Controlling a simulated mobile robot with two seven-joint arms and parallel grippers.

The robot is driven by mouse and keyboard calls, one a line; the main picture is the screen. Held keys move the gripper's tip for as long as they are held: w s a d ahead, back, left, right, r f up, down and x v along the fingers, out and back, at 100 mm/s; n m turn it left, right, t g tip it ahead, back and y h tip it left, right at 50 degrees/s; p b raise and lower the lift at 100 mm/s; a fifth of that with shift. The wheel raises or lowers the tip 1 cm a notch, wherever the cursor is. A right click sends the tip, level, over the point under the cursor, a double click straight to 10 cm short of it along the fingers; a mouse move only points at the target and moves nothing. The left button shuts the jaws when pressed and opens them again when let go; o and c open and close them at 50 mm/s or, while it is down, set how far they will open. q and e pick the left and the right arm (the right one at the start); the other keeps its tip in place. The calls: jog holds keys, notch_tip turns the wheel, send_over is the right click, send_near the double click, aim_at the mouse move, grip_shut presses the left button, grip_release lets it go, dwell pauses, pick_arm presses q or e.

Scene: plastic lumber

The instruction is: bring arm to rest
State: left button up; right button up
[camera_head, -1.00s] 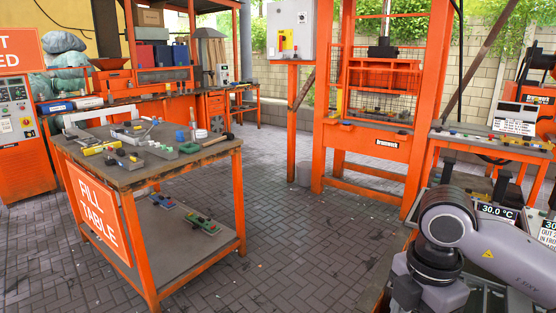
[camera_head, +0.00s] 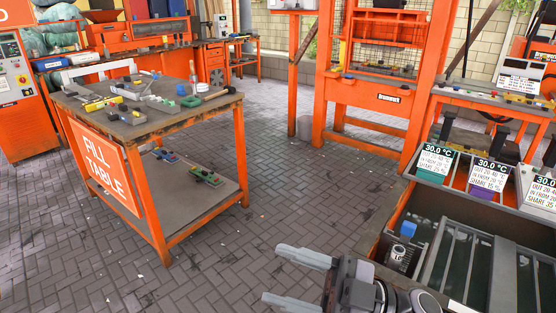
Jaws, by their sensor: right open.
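My right gripper (camera_head: 292,278) shows at the bottom middle of the head view. Its two grey fingers point left and stand apart, with nothing between them. It is over the paved floor, just left of the orange-edged tank. Part of my right wrist shows behind the fingers at the bottom edge. My left gripper is not in view.
The orange fill table (camera_head: 187,123) stands at the left with tools on top. A tank (camera_head: 460,215) with grey bars and labelled boxes (camera_head: 489,178) is at the right. An orange press (camera_head: 375,115) stands behind. Paved floor (camera_head: 290,190) between them is clear.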

jog(key=w+d+f+m+t+h, duration=0.2)
jog(key=d+f+m+t+h, duration=0.45)
jog(key=m, duration=0.25)
jog(key=w+d+f+m+t+h, duration=0.3)
jog(key=d+f+m+t+h, duration=0.3)
jog(key=f+m+t+h, duration=0.25)
jog(key=s+d+f+m+g+h, duration=0.1)
jog(key=s+d+f+g+h, duration=0.1)
jog(key=s+f, duration=0.4)
jog(key=s+d+f+m+g+h+p, duration=0.1)
jog(key=s+d+f+g, duration=0.3)
jog(key=f, duration=0.6)
jog(key=shift+s+g+h, duration=0.7)
jog(key=shift+s+h, duration=0.2)
jog(key=shift+s, duration=0.15)
